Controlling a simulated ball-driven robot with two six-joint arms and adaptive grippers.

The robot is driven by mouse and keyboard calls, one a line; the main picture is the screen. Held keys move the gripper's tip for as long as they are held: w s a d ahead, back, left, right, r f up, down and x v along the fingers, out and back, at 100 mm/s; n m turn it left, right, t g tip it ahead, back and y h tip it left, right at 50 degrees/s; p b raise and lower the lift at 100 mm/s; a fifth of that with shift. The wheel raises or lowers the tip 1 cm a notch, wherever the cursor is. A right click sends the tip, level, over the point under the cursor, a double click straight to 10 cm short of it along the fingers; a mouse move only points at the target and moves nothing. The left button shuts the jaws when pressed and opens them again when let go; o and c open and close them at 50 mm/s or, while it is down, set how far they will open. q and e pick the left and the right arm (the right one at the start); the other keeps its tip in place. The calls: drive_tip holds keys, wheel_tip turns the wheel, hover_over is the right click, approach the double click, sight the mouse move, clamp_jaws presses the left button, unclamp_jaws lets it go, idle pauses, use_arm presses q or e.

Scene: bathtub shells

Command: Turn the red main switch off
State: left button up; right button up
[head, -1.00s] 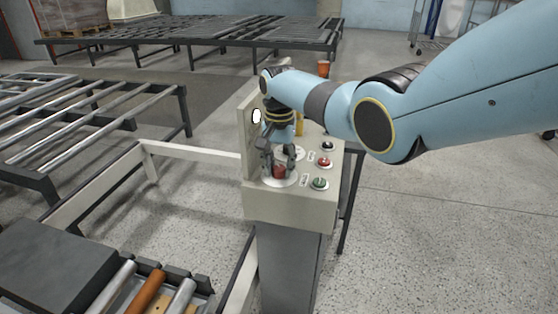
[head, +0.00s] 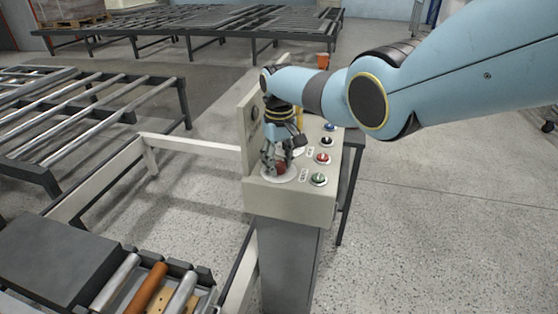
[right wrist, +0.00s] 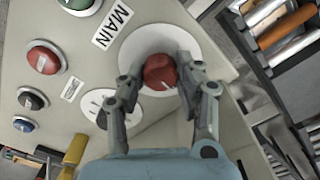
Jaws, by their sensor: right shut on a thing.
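The red main switch (head: 281,168) is a round knob on a white disc at the near left of the control box's sloped top. In the right wrist view the red knob (right wrist: 159,72) sits beside the label MAIN (right wrist: 113,24) and bears a short pale line. My right gripper (head: 277,164) is over the knob from above, its two fingers shut on the knob's sides. The fingers also show in the right wrist view (right wrist: 165,80), one on each side, and the knob's top stays visible between them. My left gripper is in neither view.
A green button (head: 318,179), a red button (head: 322,158) and dark buttons line the box's right side. A white-disc selector (right wrist: 104,106) lies close to my fingers. An upright panel (head: 249,128) borders the box's left.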

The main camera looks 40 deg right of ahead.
sight(279, 163)
drive_tip(key=shift+n, duration=0.5)
drive_tip(key=o, duration=1.1)
drive_tip(key=shift+o, duration=0.2)
drive_tip(key=shift+r, duration=0.1)
wheel_tip(279, 163, up, 12)
